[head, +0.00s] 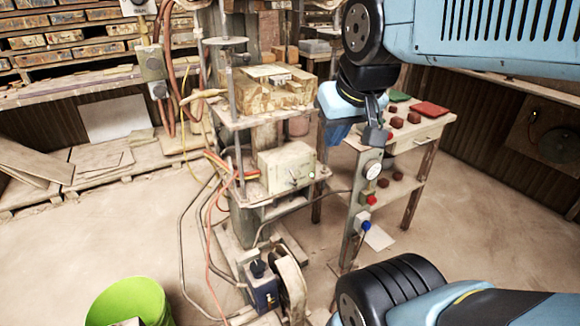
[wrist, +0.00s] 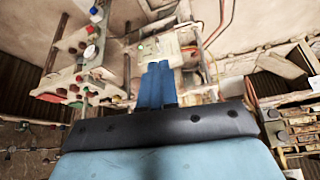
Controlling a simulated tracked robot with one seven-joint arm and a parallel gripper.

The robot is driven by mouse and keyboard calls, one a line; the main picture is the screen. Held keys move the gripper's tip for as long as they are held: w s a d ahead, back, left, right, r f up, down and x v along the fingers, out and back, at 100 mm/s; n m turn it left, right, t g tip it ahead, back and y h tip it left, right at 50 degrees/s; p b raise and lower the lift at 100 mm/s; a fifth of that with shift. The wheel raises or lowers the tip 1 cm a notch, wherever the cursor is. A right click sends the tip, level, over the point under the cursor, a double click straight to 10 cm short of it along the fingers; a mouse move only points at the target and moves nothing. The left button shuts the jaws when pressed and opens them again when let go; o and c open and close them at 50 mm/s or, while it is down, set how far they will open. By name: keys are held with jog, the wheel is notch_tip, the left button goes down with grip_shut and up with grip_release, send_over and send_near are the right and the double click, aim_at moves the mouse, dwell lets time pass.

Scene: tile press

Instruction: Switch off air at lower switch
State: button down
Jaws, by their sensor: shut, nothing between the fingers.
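A narrow upright post right of the press carries a round white gauge (head: 372,171), a red knob (head: 371,200) below it and a blue knob (head: 366,226) lowest. In the wrist view the order is flipped: the blue knob (wrist: 96,12) is at the top, with the red knob (wrist: 93,30) and gauge (wrist: 89,51) beneath. Which of these is the air switch I cannot tell. My gripper (head: 336,140) hangs above and left of the gauge, apart from the knobs. Its blue fingers (wrist: 157,86) are together and empty.
A side table (head: 425,135) with red pieces is behind the post. Hoses and a motor (head: 262,285) lie low. A green bucket (head: 130,300) stands front left.

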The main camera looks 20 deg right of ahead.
jog(key=w+d+f+n+g+y, duration=0.1)
jog(key=w+d+g, duration=0.1)
jog(key=w, duration=0.6)
jog(key=w+d+f+g, duration=0.1)
jog(key=w+d, duration=0.1)
jog(key=w, duration=0.7)
jog(key=w+d+f+g+y, duration=0.1)
jog(key=w+d+f, duration=0.2)
jog(key=w+f, duration=0.2)
jog(key=w+d+f+n+g+y, duration=0.1)
jog(key=w+d+f, duration=0.3)
jog(key=w, duration=0.3)
jog(key=shift+w+d+f+y, duration=0.3)
jog(key=shift+f, duration=0.05)
send_near(290, 182)
jog(key=f, duration=0.2)
jog(key=s+f, duration=0.1)
jog(key=f, duration=0.2)
jog(key=shift+s+f, duration=0.15)
jog(key=shift+f, duration=0.1)
jog(key=shift+d, duration=0.25)
